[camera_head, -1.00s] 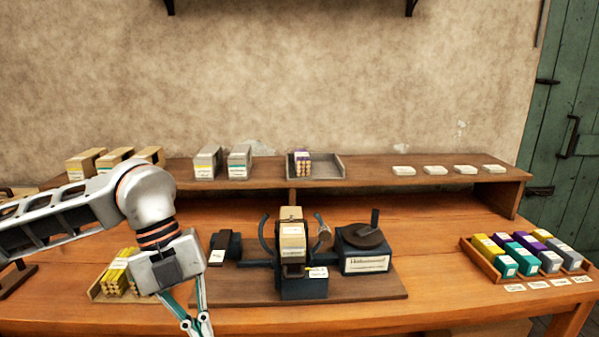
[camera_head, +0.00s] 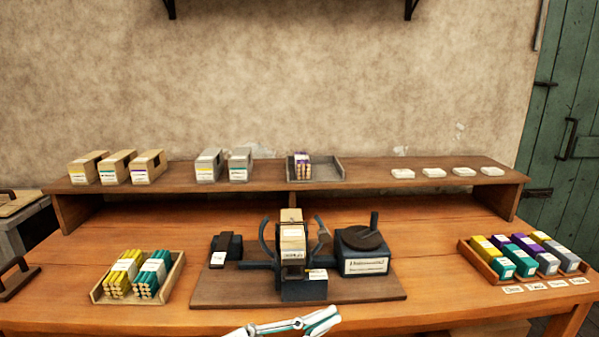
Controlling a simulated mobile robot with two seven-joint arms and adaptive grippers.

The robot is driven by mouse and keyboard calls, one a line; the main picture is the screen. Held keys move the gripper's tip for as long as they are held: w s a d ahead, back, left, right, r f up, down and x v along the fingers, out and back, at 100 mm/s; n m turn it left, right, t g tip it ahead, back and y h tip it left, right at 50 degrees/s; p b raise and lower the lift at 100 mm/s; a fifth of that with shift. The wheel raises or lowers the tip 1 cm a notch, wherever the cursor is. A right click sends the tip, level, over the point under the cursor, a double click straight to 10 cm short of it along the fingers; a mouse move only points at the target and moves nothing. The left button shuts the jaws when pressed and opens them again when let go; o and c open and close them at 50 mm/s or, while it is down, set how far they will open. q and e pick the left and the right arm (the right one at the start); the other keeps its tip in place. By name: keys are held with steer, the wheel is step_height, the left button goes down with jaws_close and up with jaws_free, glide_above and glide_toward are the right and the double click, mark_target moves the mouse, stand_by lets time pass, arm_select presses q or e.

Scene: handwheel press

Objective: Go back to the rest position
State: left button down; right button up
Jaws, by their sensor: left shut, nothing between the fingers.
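My left gripper (camera_head: 283,328) shows only in part at the bottom edge of the head view, in front of the press board, apart from everything on the table. Its fingers are shut with nothing between them. The rest of my left arm is out of view. My right gripper is not in view. The handwheel press (camera_head: 303,278) stands on a brown board (camera_head: 230,291) with a cardboard box (camera_head: 292,240) upright in it. A dark block with a round crank wheel (camera_head: 362,239) stands to its right.
A tray (camera_head: 175,278) with yellow and teal bundles lies at left. A tray (camera_head: 479,266) of coloured boxes lies at right. The raised shelf (camera_head: 370,176) holds boxes, a grey tray (camera_head: 330,173) with a bundle, and several white pads. The table front (camera_head: 440,306) is clear between board and right tray.

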arm_select(q)
steer(key=w+a+f+n+t+y, duration=0.2)
steer(key=a+f+n+t+y, duration=0.35)
steer(key=f+n+y, duration=0.35)
steer(key=w+a+f+n+t+y, duration=0.2)
steer(key=a+f+n+t+y, duration=0.4)
steer(key=f, duration=0.5)
steer(key=s+a+f+n+g+y, duration=0.2)
steer(key=s+a+f, duration=0.4)
steer(key=f, duration=0.4)
steer(key=s+a+f+n+g+y, duration=0.2)
steer(key=s+a+f, duration=0.4)
steer(key=s+f, duration=0.3)
step_height(320, 180, down, 3)
steer(key=g+y, duration=0.1)
steer(key=g, duration=0.1)
steer(key=shift+a+r+g, duration=0.15)
steer(key=shift+r+g, duration=0.05)
steer(key=shift+g, duration=0.15)
steer(key=shift+n, duration=0.3)
